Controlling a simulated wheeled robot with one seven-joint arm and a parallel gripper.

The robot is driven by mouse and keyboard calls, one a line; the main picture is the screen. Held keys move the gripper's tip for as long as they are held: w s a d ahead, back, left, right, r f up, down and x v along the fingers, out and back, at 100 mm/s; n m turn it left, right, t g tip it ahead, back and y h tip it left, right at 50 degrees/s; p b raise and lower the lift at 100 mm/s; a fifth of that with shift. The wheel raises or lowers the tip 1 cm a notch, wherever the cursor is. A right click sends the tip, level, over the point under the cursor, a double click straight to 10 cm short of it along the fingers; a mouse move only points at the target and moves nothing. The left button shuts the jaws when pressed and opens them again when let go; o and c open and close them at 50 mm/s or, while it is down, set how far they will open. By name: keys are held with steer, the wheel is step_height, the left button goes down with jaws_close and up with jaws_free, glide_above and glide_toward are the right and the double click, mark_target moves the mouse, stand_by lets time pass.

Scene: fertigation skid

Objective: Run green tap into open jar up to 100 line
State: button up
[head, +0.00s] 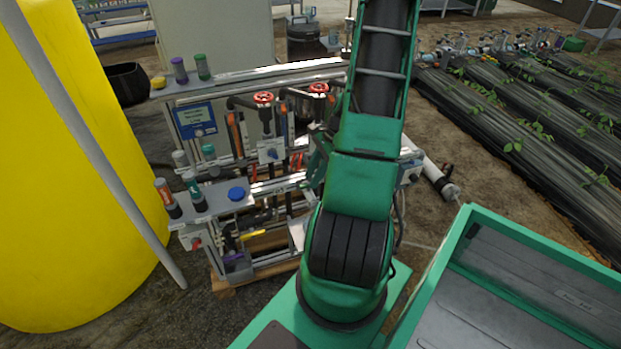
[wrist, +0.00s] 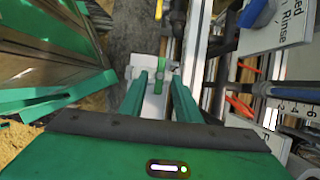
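In the wrist view my gripper (wrist: 160,82) points down at the skid, its two green fingers apart with a gap between them. A small green tap handle (wrist: 160,78) shows in that gap near the fingertips; I cannot tell whether either finger touches it. A pale flat surface (wrist: 152,106) lies below it between the fingers. I cannot make out the open jar or its 100 line in either view. In the head view my own arm covers my gripper and the green tap.
A yellow-handled tap (head: 252,234) sits on the skid's lower left, above a purple piece (head: 233,256). A yellow tank (head: 70,180) is at left. A labelled Rinse plate (wrist: 285,25) lies at the wrist view's right.

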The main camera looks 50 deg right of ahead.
steer(key=shift+w+a+f, duration=0.1)
steer(key=shift+a+f, duration=0.1)
steer(key=shift+f, duration=0.4)
jaws_close()
steer(key=n, duration=0.1)
steer(key=n+g, duration=0.1)
steer(key=n, duration=0.1)
steer(key=n+g, duration=0.1)
steer(key=n, duration=0.1)
steer(key=shift+w+d, duration=0.15)
steer(key=shift+w, duration=0.15)
jaws_free()
